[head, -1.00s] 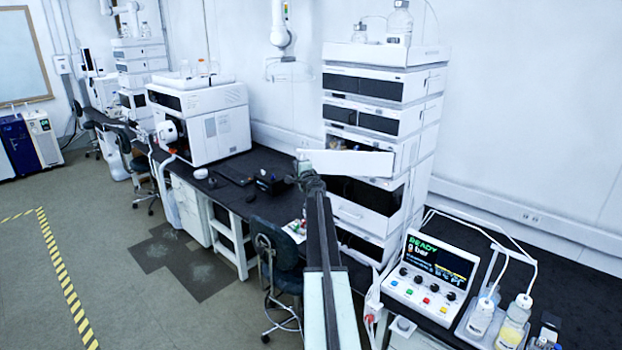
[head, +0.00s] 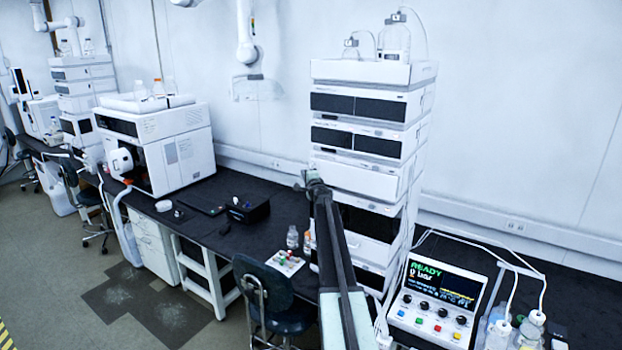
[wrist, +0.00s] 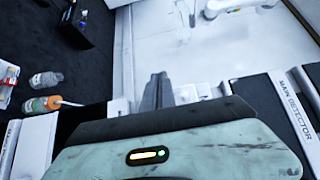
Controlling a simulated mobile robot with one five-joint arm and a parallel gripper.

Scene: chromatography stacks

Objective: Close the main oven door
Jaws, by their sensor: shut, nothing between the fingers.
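The main oven door (head: 362,181) is the plain white panel on the tall instrument stack in the head view, below two modules with dark windows. It now lies about flush with the stack's front; I cannot tell whether a small gap is left. No dark opening shows around it. My gripper (head: 308,178) is at the door's left end, in front of it, and I cannot tell whether it touches. In the wrist view my gripper (wrist: 157,92) has its fingers together and empty, with white panels close around it. My arm hides part of the stack's lower left.
A control box with a READY screen (head: 437,305) stands right of the stack, beside bottles. Small bottles (head: 292,238) and a tray of vials (head: 287,262) sit left of my arm. A chair (head: 268,290) stands in front of the bench. A "MAIN DETECTOR" label (wrist: 290,120) shows in the wrist view.

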